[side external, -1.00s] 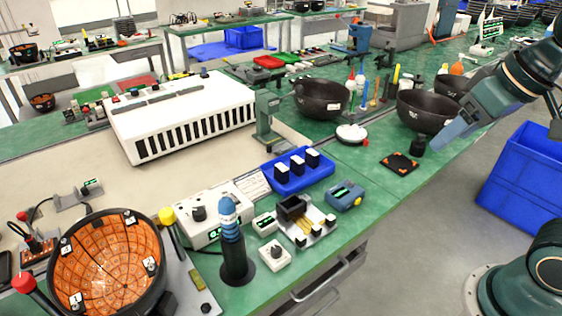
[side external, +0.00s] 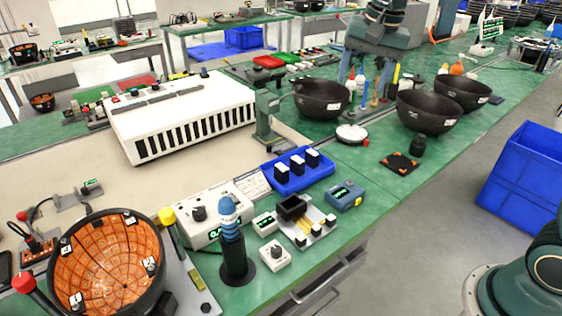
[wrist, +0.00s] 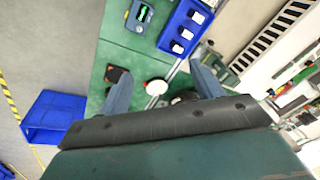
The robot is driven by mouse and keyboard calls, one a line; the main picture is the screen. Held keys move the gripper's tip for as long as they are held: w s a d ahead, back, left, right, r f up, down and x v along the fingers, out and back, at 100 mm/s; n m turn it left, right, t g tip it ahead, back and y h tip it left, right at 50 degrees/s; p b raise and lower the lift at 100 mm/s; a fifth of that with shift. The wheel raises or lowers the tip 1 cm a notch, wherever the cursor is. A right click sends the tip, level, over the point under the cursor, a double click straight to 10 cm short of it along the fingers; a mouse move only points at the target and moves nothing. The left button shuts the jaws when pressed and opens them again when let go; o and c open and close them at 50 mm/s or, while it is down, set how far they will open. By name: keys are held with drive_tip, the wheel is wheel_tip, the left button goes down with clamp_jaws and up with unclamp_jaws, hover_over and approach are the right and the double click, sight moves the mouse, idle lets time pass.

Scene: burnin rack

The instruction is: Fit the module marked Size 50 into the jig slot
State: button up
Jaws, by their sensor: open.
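Three dark modules with white tops (side external: 298,164) stand in a row in a blue tray (side external: 292,184). They also show in the wrist view (wrist: 187,33). Their size markings are too small to read, so I cannot tell which is Size 50. The jig (side external: 318,236) is a light plate with a black block (side external: 290,206) and brass-coloured parts, in front of the tray; its slot is not clearly visible. My gripper (side external: 368,80) is beyond the tray, above the back of the bench near the bowls. In the wrist view my gripper (wrist: 162,71) is open and empty.
A blue meter (side external: 345,196) sits right of the jig. A green press stand (side external: 264,125) rises behind the tray. Dark bowls (side external: 427,112) stand at the right, near a white dish (side external: 351,134) and upright coloured tools. A blue-topped post (side external: 232,240) stands left of the jig.

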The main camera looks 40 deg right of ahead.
drive_tip(key=w+d+f+m+g, duration=0.1)
drive_tip(key=w+d+f+m, duration=0.25)
drive_tip(key=w+f, duration=0.55)
drive_tip(key=m+g, duration=0.2)
drive_tip(key=m, duration=0.3)
hover_over(312, 152)
drive_tip(key=shift+s+d+f, duration=0.1)
drive_tip(key=shift+f, duration=7.75)
drive_tip(key=shift+f, duration=2.55)
drive_tip(key=c, duration=1.1)
